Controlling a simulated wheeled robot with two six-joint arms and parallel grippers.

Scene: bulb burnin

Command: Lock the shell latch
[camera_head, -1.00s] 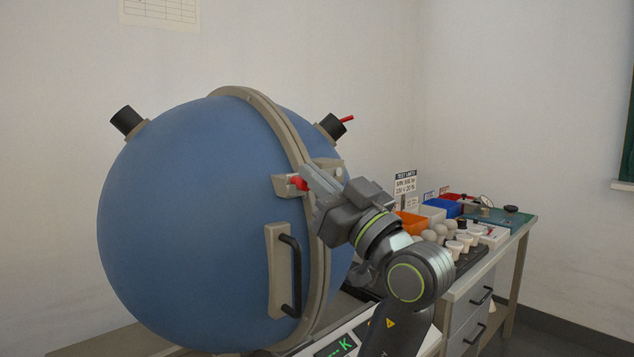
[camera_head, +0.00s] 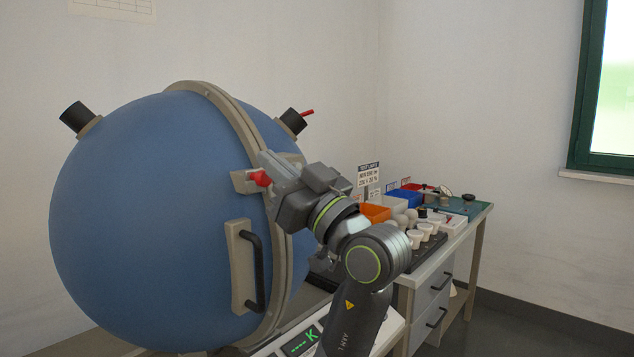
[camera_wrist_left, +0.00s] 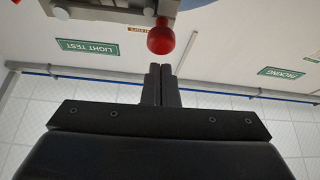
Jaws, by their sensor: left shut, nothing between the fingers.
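The large blue sphere shell (camera_head: 150,200) has a beige seam rim (camera_head: 222,100) and a black bar handle (camera_head: 255,272). Its latch bracket (camera_head: 243,182) sits on the seam, with a red knob (camera_head: 260,178) on it. My left gripper (camera_head: 268,162) is shut and empty, right beside the knob, and partly hides the latch. In the left wrist view, the closed fingertips (camera_wrist_left: 161,68) point at the red knob (camera_wrist_left: 160,38), with a small gap seeming to show between them. My right gripper is not in view.
A workbench (camera_head: 463,232) behind my arm carries an orange bin (camera_head: 375,213), a blue bin (camera_head: 404,198), several white bulbs (camera_head: 423,233) and a green mat (camera_head: 470,208). Two black ports (camera_head: 78,117) stick out of the sphere's top. A display (camera_head: 300,342) shows green characters below.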

